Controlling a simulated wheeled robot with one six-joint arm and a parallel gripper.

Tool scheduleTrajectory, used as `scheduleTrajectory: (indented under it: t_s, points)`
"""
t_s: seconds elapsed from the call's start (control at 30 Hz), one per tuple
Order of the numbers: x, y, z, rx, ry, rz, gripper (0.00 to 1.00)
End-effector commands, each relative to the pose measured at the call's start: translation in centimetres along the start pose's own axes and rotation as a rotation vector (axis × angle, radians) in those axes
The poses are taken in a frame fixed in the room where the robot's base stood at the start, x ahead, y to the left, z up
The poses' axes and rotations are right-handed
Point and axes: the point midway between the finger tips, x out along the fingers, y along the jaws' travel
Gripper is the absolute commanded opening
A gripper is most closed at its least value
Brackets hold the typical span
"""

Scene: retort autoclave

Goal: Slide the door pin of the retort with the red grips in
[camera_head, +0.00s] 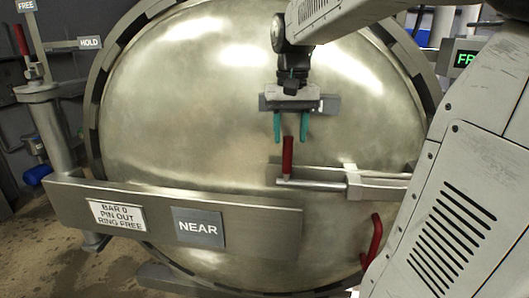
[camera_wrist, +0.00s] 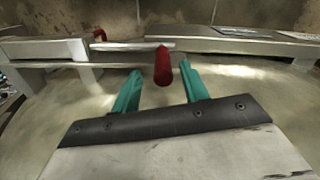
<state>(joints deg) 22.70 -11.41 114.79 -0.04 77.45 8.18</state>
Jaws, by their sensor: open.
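The retort door (camera_head: 200,110) is a large domed metal disc that fills most of the head view. The door pin (camera_head: 312,184) is a grey rod lying across its front, running into a bracket (camera_head: 354,182) on the right. A red grip (camera_head: 287,155) stands up from the pin near its left end. My gripper (camera_head: 290,128) is open, with its teal fingers pointing down just above the red grip. In the wrist view the red grip (camera_wrist: 162,66) shows between and slightly beyond the two fingertips, and the pin (camera_wrist: 130,46) runs behind it. I cannot tell whether the fingers touch it.
A metal bar with signs "BAR 0 PIN OUT RING FREE" (camera_head: 118,215) and "NEAR" (camera_head: 197,227) crosses the lower door. Another red handle (camera_head: 373,241) is at lower right. A post (camera_head: 48,125) with a red-gripped lever (camera_head: 21,40) stands at left, near a "HOLD" sign (camera_head: 90,43).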

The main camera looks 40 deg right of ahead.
Motion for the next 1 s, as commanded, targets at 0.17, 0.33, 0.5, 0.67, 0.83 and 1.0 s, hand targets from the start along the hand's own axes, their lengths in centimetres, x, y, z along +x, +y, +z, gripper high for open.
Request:
scheduleTrajectory:
  t_s: [0.17, 0.33, 0.5, 0.67, 0.83, 1.0]
  points:
    - [-1.8, -0.2, -1.0, 0.048, 0.015, -0.003, 0.44]
    - [0.5, -0.2, -0.8, 0.052, 0.01, -0.002, 0.44]
    - [3.3, -0.3, -0.8, 0.05, 0.011, -0.002, 0.44]
    - [5.1, -0.3, -0.9, 0.05, 0.012, -0.003, 0.44]
    - [5.8, -0.3, -0.9, 0.051, 0.014, -0.003, 0.44]
    - [5.8, -0.3, -0.9, 0.051, 0.014, -0.003, 0.44]
